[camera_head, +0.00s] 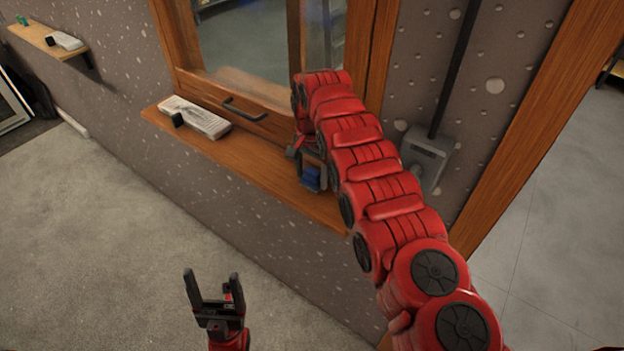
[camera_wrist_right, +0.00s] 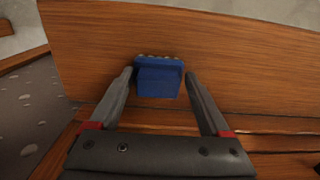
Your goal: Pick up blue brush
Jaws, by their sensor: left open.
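The blue brush (camera_wrist_right: 159,82) is a blue block with a pale bristle-like edge at its top in the right wrist view. It sits on the wooden window ledge, and it also shows in the head view (camera_head: 311,179). My right gripper (camera_wrist_right: 159,74) has one finger on each side of the brush, with narrow gaps visible between fingers and brush. In the head view my right arm partly hides this gripper. My left gripper (camera_head: 214,283) is open and empty, low over the carpet, away from the ledge.
The ledge (camera_head: 240,156) runs below a wooden-framed window with a dark handle (camera_head: 244,109). A white device (camera_head: 196,117) and a small black object (camera_head: 177,119) lie on its left part. A grey wall box (camera_head: 427,151) is right of my arm. The carpet (camera_head: 110,235) is clear.

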